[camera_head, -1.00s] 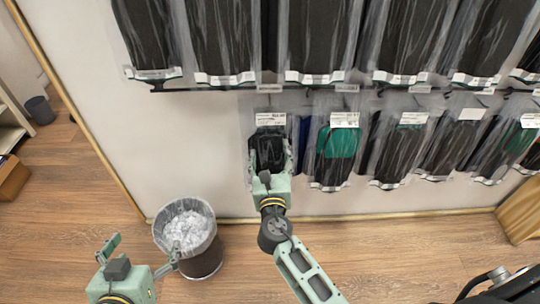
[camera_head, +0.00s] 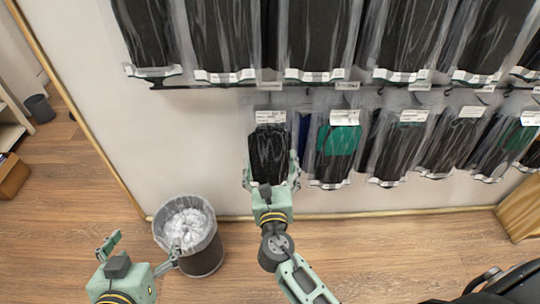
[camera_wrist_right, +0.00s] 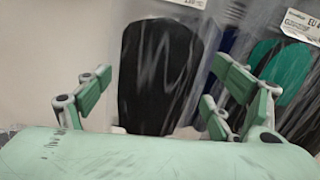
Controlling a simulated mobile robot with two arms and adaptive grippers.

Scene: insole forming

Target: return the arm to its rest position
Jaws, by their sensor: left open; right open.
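My right gripper (camera_head: 271,172) is open in front of a bagged black insole (camera_head: 268,152) that hangs at the left end of the lower rack row. In the right wrist view the open fingers (camera_wrist_right: 165,92) stand on either side of the black insole (camera_wrist_right: 158,75), with no grip on it visible. My left gripper (camera_head: 140,252) is open and empty at the lower left, near the waste bin.
A waste bin (camera_head: 188,236) with a clear liner stands on the wood floor against the wall. Bagged insoles hang in two rows, including a green and black one (camera_head: 336,140). A cardboard box (camera_head: 12,176) sits at the far left.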

